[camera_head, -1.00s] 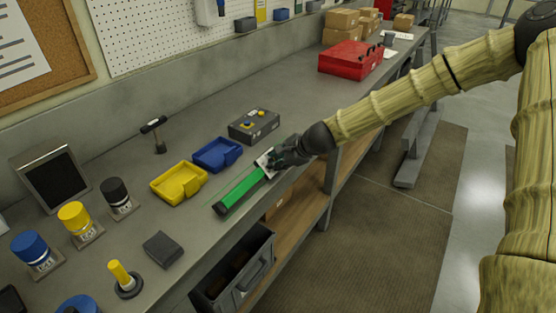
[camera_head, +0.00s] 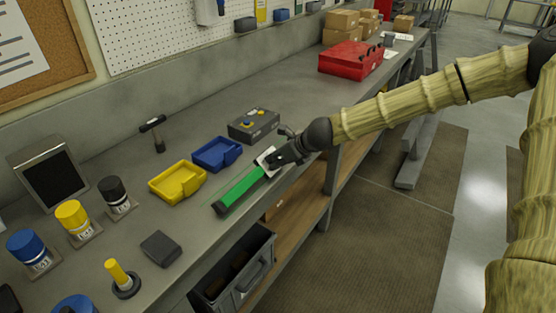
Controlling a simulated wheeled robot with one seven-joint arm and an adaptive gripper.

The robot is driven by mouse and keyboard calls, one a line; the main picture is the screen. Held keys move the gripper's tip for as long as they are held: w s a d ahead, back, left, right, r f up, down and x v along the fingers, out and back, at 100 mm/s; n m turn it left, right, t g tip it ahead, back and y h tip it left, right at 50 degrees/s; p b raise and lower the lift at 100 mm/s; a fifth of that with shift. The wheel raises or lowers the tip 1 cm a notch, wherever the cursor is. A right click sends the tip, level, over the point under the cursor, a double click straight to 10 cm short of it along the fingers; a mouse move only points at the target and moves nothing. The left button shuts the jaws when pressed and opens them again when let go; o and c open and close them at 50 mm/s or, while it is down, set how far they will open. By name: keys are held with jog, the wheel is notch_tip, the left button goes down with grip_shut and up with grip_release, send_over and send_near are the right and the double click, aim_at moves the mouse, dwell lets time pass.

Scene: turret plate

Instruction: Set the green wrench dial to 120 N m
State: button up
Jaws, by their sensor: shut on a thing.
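The green wrench (camera_head: 240,190) lies along the front edge of the grey workbench, its dark end toward the lower left. A white plate-like part (camera_head: 268,160) shows at its far end. My gripper (camera_head: 277,159) is at that far end, shut on the wrench's dial end. The dial itself and its reading are hidden by the gripper or too small to read.
A blue tray (camera_head: 216,154), a yellow tray (camera_head: 178,181) and a grey button box (camera_head: 254,125) stand behind the wrench. A dark block (camera_head: 161,248) lies to the lower left. A red toolbox (camera_head: 350,58) stands farther back. The bench (camera_head: 300,105) is clear between box and toolbox.

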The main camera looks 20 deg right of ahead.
jog(key=shift+r+m, duration=0.1)
jog(key=shift+m, duration=0.5)
jog(key=o, duration=1)
jog(key=shift+o, duration=0.2)
jog(key=v, duration=1.2)
dwell(0.4)
